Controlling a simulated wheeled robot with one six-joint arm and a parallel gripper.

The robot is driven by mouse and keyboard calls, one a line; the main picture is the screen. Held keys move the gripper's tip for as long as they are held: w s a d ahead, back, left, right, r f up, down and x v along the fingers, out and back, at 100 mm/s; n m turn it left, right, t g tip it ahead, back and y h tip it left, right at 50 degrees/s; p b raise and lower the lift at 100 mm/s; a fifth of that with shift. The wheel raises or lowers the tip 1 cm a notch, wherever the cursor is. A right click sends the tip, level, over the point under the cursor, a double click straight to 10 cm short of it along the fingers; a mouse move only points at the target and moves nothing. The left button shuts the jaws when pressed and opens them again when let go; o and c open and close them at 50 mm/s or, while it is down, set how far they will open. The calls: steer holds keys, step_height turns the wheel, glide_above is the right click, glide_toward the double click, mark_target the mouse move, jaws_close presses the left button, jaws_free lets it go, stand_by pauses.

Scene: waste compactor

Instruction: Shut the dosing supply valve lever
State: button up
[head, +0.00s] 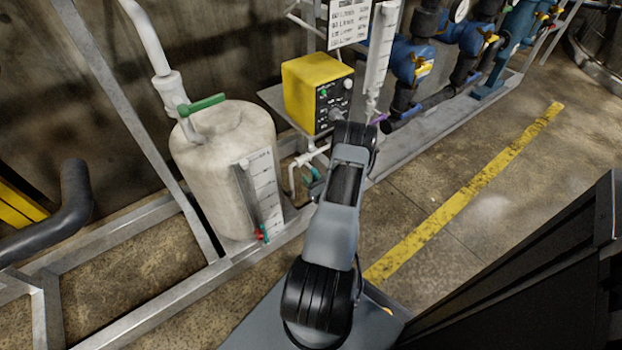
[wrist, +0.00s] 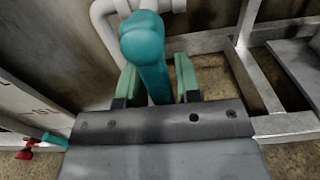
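A teal lever (wrist: 147,50) with a rounded end stands between the fingers of my gripper (wrist: 157,85) in the wrist view, in front of white pipework (wrist: 105,22). My gripper is open, with a green-padded finger on each side of the lever. The left finger is close to it; a clearer gap shows on the right. Whether a finger touches it I cannot tell. The lever's lower end is hidden behind the gripper body. In the head view, a small teal part (head: 312,176) shows beside my arm, below the yellow dosing pump (head: 310,85); my arm hides most of that spot.
A pale tank (head: 220,160) with a green lever (head: 203,104) on its pipe stands left. A small red and teal valve (head: 262,234) sits low on its gauge. A grey metal frame (head: 190,290) runs along the front. Open floor lies right, around the yellow line (head: 470,190).

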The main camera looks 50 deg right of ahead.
steer(key=shift+o, duration=1)
steer(key=shift+s, duration=0.1)
steer(key=p+v, duration=0.3)
steer(key=v, duration=1)
steer(key=shift+s, duration=0.35)
steer(key=shift+a+r, duration=0.1)
